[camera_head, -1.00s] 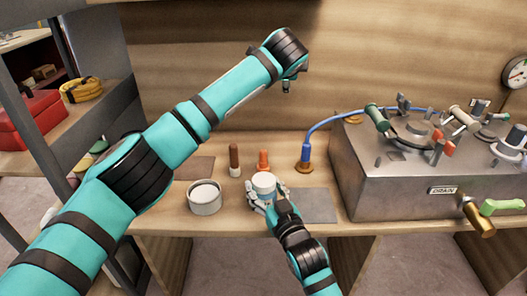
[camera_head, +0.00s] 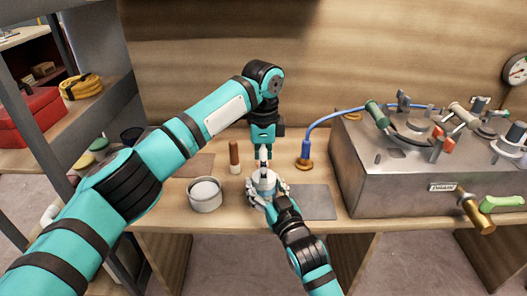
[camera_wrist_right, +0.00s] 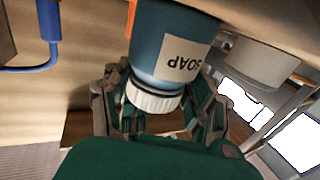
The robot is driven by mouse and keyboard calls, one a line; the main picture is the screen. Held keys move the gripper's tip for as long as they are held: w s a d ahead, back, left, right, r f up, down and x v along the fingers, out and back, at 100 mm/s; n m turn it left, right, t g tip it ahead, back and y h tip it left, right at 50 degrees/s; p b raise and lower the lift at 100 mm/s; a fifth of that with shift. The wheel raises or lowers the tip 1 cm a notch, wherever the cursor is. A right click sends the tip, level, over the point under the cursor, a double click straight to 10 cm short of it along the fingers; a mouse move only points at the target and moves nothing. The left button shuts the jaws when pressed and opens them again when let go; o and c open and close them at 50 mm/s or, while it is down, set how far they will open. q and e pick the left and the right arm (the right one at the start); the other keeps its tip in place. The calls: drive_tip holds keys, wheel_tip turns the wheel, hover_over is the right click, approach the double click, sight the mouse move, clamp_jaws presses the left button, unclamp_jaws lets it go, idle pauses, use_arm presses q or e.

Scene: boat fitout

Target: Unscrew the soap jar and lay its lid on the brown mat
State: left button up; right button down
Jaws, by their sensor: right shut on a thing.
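The soap jar (camera_head: 264,186) stands on the bench, a blue jar with a white lid. In the right wrist view the jar (camera_wrist_right: 175,42) shows its SOAP label upside down, with the ribbed white lid (camera_wrist_right: 155,99) on it. My right gripper (camera_head: 268,191) is shut around the jar from the front. My left gripper (camera_head: 263,156) points down right above the lid; its fingers show edge-on, so I cannot tell their opening or whether they touch the lid. The brown mat (camera_head: 198,166) lies at the back left, partly hidden by my left arm.
An open light-coloured tub (camera_head: 205,192) stands left of the jar. A grey mat (camera_head: 316,203) lies right of the jar. A blue hose (camera_head: 306,148) and metal drain box (camera_head: 420,180) are further right.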

sight(264, 189)
use_arm(q)
drive_tip(key=shift+f, duration=1.75)
drive_tip(key=c, duration=1.2)
drive_tip(key=n, duration=0.4)
drive_tip(key=shift+n, duration=0.3)
drive_tip(key=shift+w+n, duration=0.1)
drive_tip(key=shift+n, duration=1.1)
drive_tip(key=o, duration=1.3)
drive_tip(key=shift+c, duration=0.2)
